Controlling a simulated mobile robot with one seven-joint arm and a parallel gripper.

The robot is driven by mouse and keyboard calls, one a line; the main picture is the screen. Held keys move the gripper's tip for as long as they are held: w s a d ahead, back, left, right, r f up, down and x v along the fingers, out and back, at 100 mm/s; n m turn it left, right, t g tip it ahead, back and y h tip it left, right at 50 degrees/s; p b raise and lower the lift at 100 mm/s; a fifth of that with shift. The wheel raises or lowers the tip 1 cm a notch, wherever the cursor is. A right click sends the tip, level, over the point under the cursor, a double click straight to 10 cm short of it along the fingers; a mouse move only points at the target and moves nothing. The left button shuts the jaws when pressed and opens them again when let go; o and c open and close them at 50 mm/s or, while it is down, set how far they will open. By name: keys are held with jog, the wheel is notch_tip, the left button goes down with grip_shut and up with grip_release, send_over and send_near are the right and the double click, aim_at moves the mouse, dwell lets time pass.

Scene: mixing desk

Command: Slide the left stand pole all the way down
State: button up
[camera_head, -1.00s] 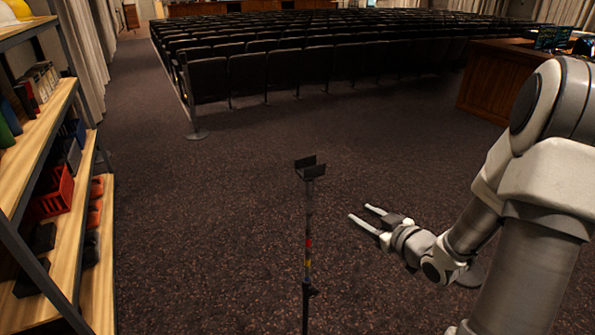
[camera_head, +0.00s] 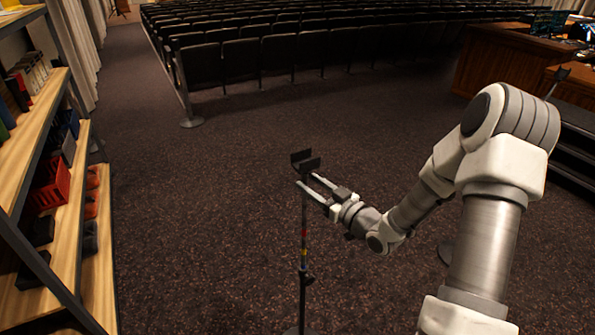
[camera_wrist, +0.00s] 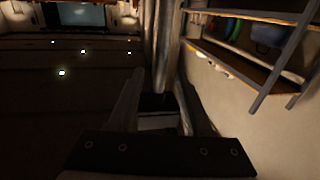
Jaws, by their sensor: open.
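The left stand pole (camera_head: 304,218) stands upright at the centre of the head view. A dark U-shaped cradle (camera_head: 305,162) tops it, and red and yellow bands mark its middle. A clamp (camera_head: 305,276) sits lower down, and the foot is cut off by the picture's bottom edge. My gripper (camera_head: 306,179) is open just below the cradle, with its fingertips at the upper pole, seemingly one on each side. Contact cannot be told. In the wrist view the two fingers (camera_wrist: 157,98) are apart, with a dark shape between them that is hard to make out.
A wooden shelf (camera_head: 72,215) with a red crate (camera_head: 50,187) stands at the left. Rows of dark seats (camera_head: 250,62) lie beyond. A wooden desk (camera_head: 500,62) is at the back right. My arm hides most of another stand (camera_head: 559,77). Carpet around the pole is clear.

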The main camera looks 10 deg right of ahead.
jog(key=x, duration=0.5)
jog(key=shift+w+a+p, duration=0.25)
jog(key=shift+w+p, duration=0.05)
jog(key=shift+p, duration=0.1)
grip_shut()
dwell(1.0)
